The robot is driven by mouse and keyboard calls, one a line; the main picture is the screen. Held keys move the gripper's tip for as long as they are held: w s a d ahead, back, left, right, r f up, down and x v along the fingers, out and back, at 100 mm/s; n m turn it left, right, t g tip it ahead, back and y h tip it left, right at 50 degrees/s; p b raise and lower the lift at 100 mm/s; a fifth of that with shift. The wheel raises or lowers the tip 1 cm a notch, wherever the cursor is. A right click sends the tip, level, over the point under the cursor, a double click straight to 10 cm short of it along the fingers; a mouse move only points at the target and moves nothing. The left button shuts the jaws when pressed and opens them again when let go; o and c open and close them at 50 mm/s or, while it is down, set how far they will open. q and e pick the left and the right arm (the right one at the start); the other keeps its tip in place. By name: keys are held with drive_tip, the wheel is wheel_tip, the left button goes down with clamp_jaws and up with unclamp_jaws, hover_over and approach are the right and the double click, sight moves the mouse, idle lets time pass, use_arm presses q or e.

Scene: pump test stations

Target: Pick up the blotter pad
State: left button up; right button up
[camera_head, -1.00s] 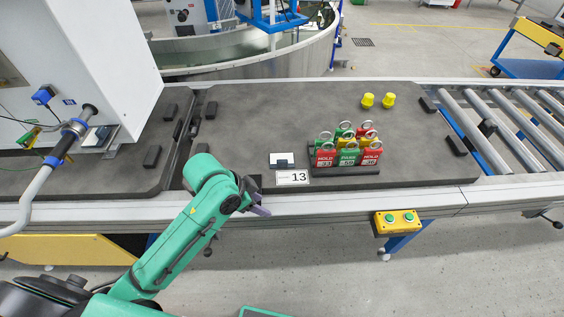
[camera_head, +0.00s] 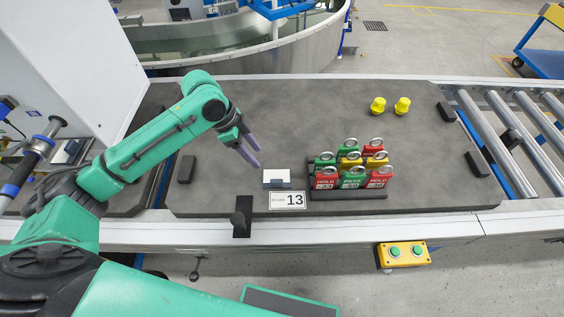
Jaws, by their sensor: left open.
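The blotter pad, which I take to be the small white pad with a dark blue-grey edge (camera_head: 276,177), lies flat on the dark grey station board (camera_head: 320,115), just behind the label marked 13 (camera_head: 288,200). My left gripper (camera_head: 258,159) reaches in from the left. Its two purple-grey fingers are apart with nothing between them. In the picture they sit just above and left of the pad, not touching it. The exact height over the board is hard to tell. My right gripper is not in view.
A dark rack (camera_head: 350,193) of red, green and yellow tags with rings stands close right of the pad. Two yellow knobs (camera_head: 378,104) are farther back. A black bracket (camera_head: 241,216) sits at the front edge. The board's back middle is clear.

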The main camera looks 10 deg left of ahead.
use_arm(q)
approach(275, 181)
drive_tip(key=f, duration=0.2)
drive_tip(key=x, duration=0.7)
drive_tip(key=shift+w+d+r, duration=0.1)
drive_tip(key=shift+d, duration=0.3)
drive_tip(key=shift+w+d+f, duration=0.1)
drive_tip(key=shift+f, duration=0.15)
clamp_jaws()
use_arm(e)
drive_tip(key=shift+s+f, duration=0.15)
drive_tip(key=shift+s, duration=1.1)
